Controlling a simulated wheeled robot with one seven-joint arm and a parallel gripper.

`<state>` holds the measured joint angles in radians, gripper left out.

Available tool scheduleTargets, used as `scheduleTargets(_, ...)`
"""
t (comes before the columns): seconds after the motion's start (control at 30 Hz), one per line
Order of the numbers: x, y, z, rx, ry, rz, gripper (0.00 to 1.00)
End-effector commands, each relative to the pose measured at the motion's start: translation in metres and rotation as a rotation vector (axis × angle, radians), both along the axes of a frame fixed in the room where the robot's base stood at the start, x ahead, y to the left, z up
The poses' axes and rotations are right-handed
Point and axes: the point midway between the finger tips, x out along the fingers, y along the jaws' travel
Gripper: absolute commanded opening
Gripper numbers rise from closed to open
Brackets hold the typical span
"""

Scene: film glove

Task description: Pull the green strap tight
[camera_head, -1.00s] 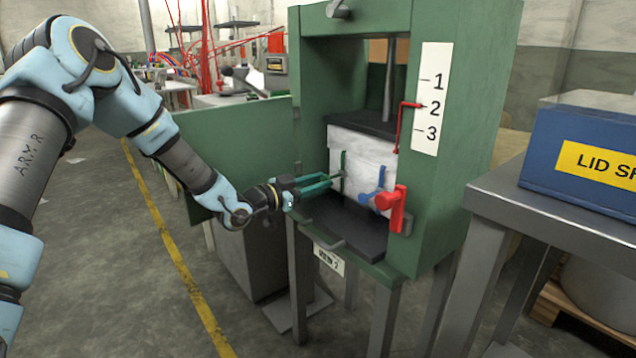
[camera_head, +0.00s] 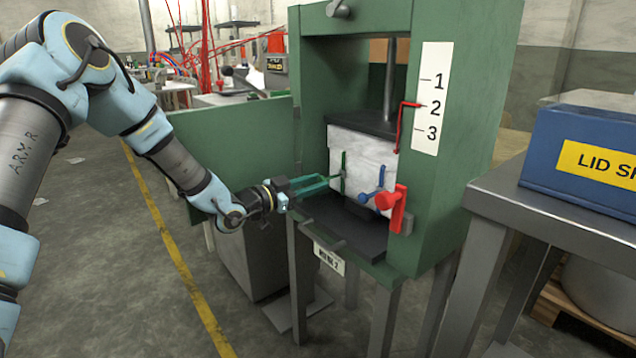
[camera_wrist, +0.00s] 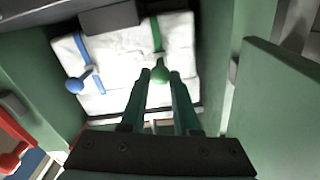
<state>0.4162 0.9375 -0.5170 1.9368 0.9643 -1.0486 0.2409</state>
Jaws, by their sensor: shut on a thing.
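The green strap (camera_head: 343,165) runs down the front of a white bale (camera_head: 361,151) inside the green press. In the wrist view the strap (camera_wrist: 157,35) crosses the bale and ends in a green knob (camera_wrist: 160,73). My gripper (camera_head: 325,181) reaches in from the left, and its teal fingers are shut on the strap's green end at the bale's front; the fingertips also show in the wrist view (camera_wrist: 160,77). A blue strap (camera_head: 381,177) with a blue knob (camera_head: 364,197) lies to the right, apart from my gripper.
The open green door (camera_head: 235,150) stands left of the press. A red handle (camera_head: 397,208) sticks out at the press's right front. A red pointer (camera_head: 402,125) is by the number scale (camera_head: 431,98). A blue box (camera_head: 585,155) sits on a grey table at the right.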

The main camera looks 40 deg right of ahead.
Motion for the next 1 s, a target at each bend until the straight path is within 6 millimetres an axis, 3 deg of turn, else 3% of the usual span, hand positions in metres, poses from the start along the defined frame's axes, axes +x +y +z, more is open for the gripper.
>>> scheduleTargets(0.2,0.003,0.037,0.0,0.002,0.0,0.001,0.0)
scheduleTargets(0.53,0.003,0.041,0.0,0.002,0.001,0.001,0.0)
scheduleTargets(0.57,0.003,0.041,0.0,0.002,0.001,0.001,0.33)
scheduleTargets(0.6,0.003,0.041,0.0,0.002,0.0,0.001,0.38)
scheduleTargets(0.8,0.003,0.041,0.0,0.001,0.0,0.001,0.6)
scheduleTargets(1.0,0.003,0.04,0.0,0.001,0.0,0.001,0.61)
